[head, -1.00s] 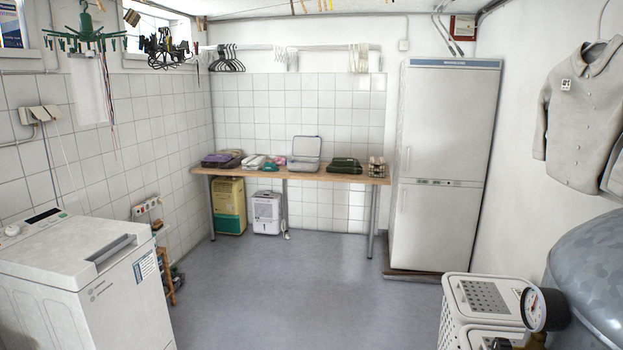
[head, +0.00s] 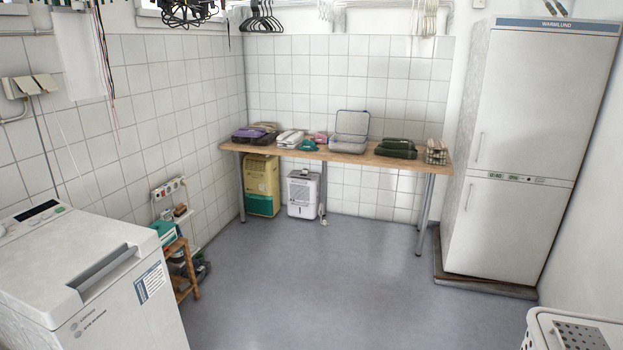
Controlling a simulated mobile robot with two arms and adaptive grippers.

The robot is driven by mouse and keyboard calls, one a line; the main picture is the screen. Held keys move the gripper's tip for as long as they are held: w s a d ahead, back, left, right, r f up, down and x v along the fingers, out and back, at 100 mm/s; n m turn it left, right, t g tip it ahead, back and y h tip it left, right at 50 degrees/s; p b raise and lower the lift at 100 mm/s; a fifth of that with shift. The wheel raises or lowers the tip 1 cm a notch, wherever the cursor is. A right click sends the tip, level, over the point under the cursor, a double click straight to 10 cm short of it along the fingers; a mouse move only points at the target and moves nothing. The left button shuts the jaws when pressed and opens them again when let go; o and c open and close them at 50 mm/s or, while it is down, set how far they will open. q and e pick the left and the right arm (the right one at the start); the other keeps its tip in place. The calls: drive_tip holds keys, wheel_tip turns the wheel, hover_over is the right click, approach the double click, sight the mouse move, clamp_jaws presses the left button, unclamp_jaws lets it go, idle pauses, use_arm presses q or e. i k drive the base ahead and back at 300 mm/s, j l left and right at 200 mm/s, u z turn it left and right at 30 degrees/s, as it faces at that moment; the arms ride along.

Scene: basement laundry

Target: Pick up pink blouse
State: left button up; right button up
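A small pink item (head: 321,138) lies on the wooden table (head: 345,158) at the back wall, in the left half of its top. It looks like folded cloth, but it is too small to tell for sure that it is a blouse. A teal item (head: 307,145) lies in front of it and partly hides it. A white folded stack (head: 290,138) is to its left and an open grey case (head: 352,133) to its right. Neither of my grippers is in view.
A purple pile (head: 253,133) and dark green items (head: 396,148) also lie on the table. A washing machine (head: 100,262) stands front left, a fridge (head: 520,150) right, and a white basket (head: 575,330) front right. The grey floor (head: 320,270) between is clear.

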sight(318, 138)
drive_tip(key=i, duration=3.55)
drive_tip(key=j+u, duration=0.05)
drive_tip(key=j, duration=0.1)
